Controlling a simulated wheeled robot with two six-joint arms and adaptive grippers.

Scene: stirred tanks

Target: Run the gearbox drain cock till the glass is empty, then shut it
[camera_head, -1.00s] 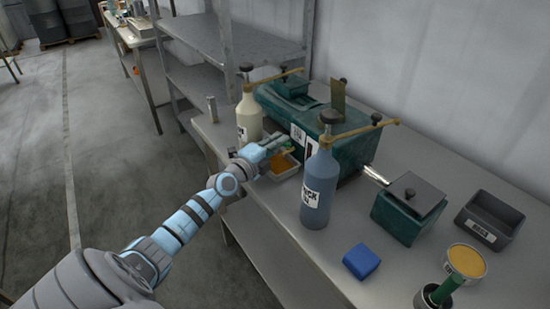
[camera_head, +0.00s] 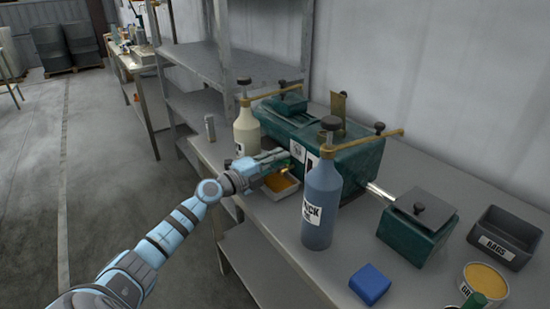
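The green gearbox (camera_head: 352,165) stands on the metal bench, with a labelled sight glass (camera_head: 311,163) on its front, partly hidden by the blue bottle; its level is too small to read. A white tray (camera_head: 281,188) holding amber liquid sits below the gearbox's front. My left gripper (camera_head: 284,160) is at the gearbox's lower front, above the tray, beside a small brass and green part (camera_head: 291,168) that looks like the drain cock. The fingers overlap that part, and I cannot tell if they grip it. My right gripper is not in view.
A blue pump bottle (camera_head: 321,205) stands close right of the tray, a cream bottle (camera_head: 247,132) behind my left gripper. A blue block (camera_head: 370,284), a green box (camera_head: 416,225), a dark rag bin (camera_head: 505,236) and a grease tin (camera_head: 484,285) occupy the right side.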

